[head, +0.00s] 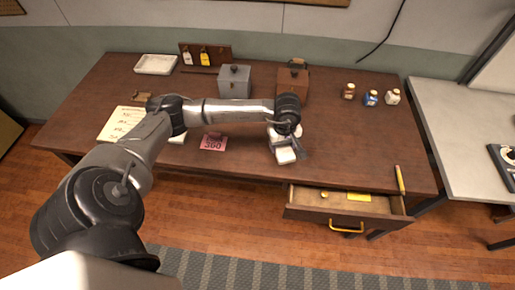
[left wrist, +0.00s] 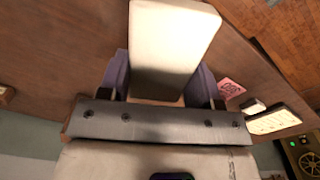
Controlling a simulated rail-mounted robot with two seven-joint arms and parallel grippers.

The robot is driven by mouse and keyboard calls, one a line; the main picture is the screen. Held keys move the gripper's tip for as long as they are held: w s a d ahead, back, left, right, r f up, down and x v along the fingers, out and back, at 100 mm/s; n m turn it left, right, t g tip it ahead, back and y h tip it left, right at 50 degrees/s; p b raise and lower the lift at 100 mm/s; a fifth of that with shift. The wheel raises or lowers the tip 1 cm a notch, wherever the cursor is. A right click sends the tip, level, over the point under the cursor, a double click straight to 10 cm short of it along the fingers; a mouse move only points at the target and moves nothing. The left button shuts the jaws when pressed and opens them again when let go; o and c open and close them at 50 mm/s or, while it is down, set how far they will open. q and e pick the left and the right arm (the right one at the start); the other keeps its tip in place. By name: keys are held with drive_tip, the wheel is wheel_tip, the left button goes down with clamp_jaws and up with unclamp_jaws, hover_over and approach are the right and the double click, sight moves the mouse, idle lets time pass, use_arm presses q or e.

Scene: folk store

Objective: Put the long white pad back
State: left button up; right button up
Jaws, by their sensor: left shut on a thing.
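The long white pad (head: 286,156) is held in my left gripper (head: 285,142) over the front middle of the brown table. In the left wrist view the pad (left wrist: 174,38) sticks out lengthwise between the two dark fingers of the left gripper (left wrist: 160,88), which are shut on its near end. I cannot tell whether the pad touches the tabletop. The arm and wrist hide part of the table behind it. My right gripper is not in view.
An open drawer (head: 318,214) juts from the table's front right. A pink card (head: 213,143) lies left of the gripper. A grey box (head: 234,83) and brown box (head: 293,86) stand behind it. Small jars (head: 371,98) stand back right; a white tray (head: 155,64) lies back left.

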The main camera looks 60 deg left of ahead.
use_arm(q)
hover_over(260, 148)
wheel_tip(260, 148, down, 7)
drive_tip(key=shift+r, duration=0.1)
drive_tip(key=shift+f, duration=2.05)
drive_tip(key=shift+a, duration=0.1)
drive_tip(key=shift+f, duration=0.2)
drive_tip(key=o, duration=0.8)
drive_tip(key=shift+o, duration=0.2)
drive_tip(key=shift+r, duration=0.15)
